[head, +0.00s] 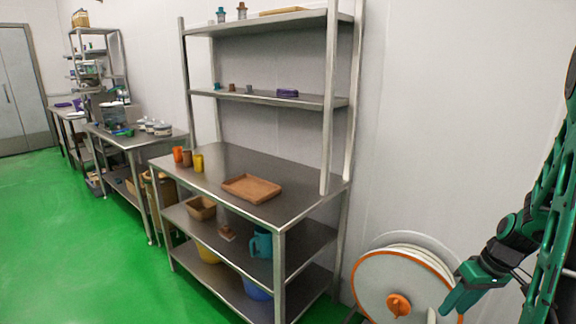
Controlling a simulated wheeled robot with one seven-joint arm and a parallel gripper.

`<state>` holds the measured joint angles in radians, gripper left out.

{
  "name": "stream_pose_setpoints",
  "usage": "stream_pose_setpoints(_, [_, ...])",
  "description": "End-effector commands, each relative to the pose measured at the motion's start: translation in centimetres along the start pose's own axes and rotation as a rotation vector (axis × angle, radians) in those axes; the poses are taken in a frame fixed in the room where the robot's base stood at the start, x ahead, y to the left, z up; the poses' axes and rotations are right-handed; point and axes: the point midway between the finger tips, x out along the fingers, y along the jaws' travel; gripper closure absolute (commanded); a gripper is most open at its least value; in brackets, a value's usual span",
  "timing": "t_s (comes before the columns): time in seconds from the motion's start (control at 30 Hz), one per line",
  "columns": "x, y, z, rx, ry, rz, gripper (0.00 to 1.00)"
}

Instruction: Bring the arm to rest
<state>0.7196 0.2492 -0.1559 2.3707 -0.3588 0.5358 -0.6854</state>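My arm (550,220), green and black, is at the right edge of the head view, partly cut off by the frame. It is bent, and my gripper (461,290) hangs low at its end, pointing down and to the left. The gripper shows in front of the right side of a hose reel. It is well to the right of the steel table and apart from it. I see nothing held in it, but its fingertips are small and overlap, so I cannot tell whether they are open or shut.
The white and orange hose reel (380,285) stands by the wall. A steel table (225,165) with shelves carries a brown tray (251,188) and several cups, including a yellow cup (198,163). More workbenches stand farther back. The green floor (75,240) at left is clear.

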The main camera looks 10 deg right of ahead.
Motion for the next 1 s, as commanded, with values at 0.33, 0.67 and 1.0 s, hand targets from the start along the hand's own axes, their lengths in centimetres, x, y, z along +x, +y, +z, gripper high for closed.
stream_pose_setpoints(0.33, [-7.7, -6.7, 4.0, 0.186, -0.095, 0.13, 0.62])
stream_pose_setpoints(0.67, [-12.9, -11.8, 9.9, 0.416, -0.114, 0.214, 0.62])
stream_pose_setpoints(1.0, [-14.6, -14.0, 13.4, 0.548, -0.113, 0.236, 0.62])
